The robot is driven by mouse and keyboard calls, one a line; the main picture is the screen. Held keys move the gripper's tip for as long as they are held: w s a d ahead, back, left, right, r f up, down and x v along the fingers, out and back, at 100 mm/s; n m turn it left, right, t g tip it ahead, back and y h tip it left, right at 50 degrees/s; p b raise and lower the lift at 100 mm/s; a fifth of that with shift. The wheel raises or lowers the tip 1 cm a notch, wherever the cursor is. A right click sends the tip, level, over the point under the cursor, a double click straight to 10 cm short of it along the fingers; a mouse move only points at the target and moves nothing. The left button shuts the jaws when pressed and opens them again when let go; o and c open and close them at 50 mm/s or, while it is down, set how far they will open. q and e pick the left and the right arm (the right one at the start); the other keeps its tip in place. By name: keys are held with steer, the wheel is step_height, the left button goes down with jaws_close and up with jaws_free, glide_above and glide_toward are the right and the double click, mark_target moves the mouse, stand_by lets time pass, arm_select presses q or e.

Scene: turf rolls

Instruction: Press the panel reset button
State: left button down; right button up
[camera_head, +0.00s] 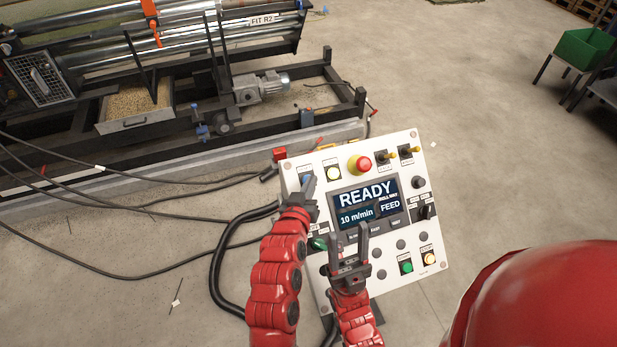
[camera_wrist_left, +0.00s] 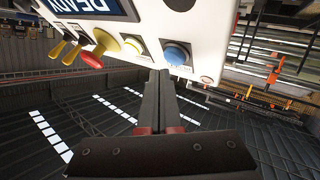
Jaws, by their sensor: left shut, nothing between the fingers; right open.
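The white control panel (camera_head: 435,262) stands tilted in front of me, its screen (camera_head: 366,201) reading READY, 10 m/min and FEED. A blue button (camera_wrist_left: 177,53) sits near the panel's corner in the left wrist view, beside a lit whitish-yellow button (camera_wrist_left: 137,46). In the head view the blue button's area is largely covered by my left gripper (camera_head: 311,184). My left gripper is shut and empty, its tips (camera_wrist_left: 159,76) close to the blue button; I cannot tell whether they touch. My right gripper (camera_head: 363,236) is open and empty over the panel's lower middle. Button labels are too small to read.
A red emergency knob (camera_head: 364,163) on a yellow base and yellow-tipped switches (camera_head: 388,156) line the panel's top. Green (camera_head: 406,267) and amber (camera_head: 429,258) buttons sit lower right. Black cables (camera_head: 214,262) lie left; a roller machine (camera_head: 150,60) stands behind.

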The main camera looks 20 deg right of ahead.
arm_select(q)
steer(key=s+r+p, duration=0.3)
steer(key=p, duration=0.1)
steer(key=shift+s+r, duration=0.1)
steer(key=shift+r, duration=0.25)
stand_by(0.9)
